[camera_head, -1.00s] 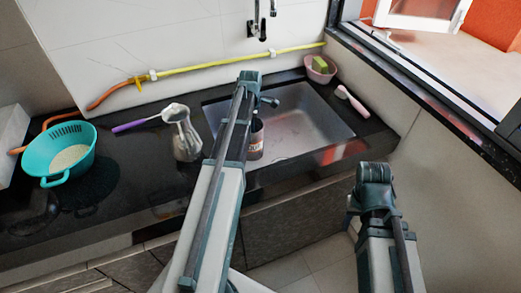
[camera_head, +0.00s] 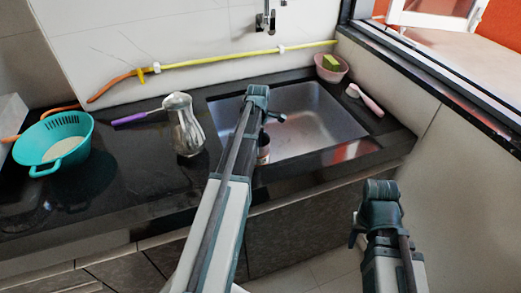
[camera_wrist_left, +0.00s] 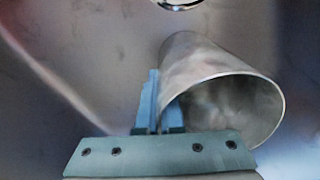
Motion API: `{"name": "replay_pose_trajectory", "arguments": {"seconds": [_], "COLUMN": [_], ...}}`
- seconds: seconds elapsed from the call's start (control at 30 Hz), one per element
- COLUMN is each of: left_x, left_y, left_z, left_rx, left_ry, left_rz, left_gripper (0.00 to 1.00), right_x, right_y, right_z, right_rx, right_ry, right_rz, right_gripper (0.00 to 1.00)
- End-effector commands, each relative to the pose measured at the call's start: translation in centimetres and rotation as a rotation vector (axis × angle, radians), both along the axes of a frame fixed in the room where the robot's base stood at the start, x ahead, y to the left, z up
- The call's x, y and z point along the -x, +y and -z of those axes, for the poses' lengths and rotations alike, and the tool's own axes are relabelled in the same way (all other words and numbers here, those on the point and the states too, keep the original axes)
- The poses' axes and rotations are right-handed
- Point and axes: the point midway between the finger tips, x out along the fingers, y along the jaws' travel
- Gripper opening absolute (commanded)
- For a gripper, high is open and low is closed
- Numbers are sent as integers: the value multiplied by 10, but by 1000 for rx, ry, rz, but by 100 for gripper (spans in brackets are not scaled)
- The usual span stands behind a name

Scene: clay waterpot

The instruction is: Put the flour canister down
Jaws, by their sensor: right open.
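The flour canister is most likely the metal cylinder (camera_wrist_left: 230,85) with an open rim in the left wrist view. In the head view, a labelled canister (camera_head: 264,150) shows partly behind my left arm at the sink's left front. My left gripper (camera_wrist_left: 158,100) has one finger outside and one inside the rim, pinching the wall. Its fingertips are hidden behind the arm in the head view. Whether the canister's base touches anything is hidden. My right gripper (camera_head: 356,232) is open, low at the right in front of the counter, with its fingers mostly hidden.
The steel sink (camera_head: 320,110) is set in the black counter (camera_head: 130,185). A metal jug (camera_head: 188,130) and a purple-handled spoon (camera_head: 138,118) are left of the sink. A teal colander (camera_head: 52,140) stands far left. A pink bowl (camera_head: 331,70) and brush (camera_head: 366,100) are right.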

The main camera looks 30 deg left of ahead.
Motion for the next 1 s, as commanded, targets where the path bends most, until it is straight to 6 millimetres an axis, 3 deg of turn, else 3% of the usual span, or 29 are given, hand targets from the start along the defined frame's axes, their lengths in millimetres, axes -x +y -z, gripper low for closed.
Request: {"name": "replay_pose_trajectory", "arguments": {"seconds": [0.57, 0.6, 0.73, 1.0], "left_x": [0, 0, 0, 0], "left_y": [0, 0, 0, 0], "left_z": [9, 8, 7, 7], "left_rx": [0, 0, 0, 0], "left_ry": [0, 0, 0, 0], "left_rz": [0, 0, 0, 0], "left_gripper": [0, 11, 34, 34], "right_x": [0, 0, 0, 0], "right_y": [0, 0, 0, 0], "right_z": [9, 8, 7, 7], "right_rx": [0, 0, 0, 0], "right_ry": [0, 0, 0, 0], "right_rz": [0, 0, 0, 0], "right_gripper": [50, 50, 50, 50]}}
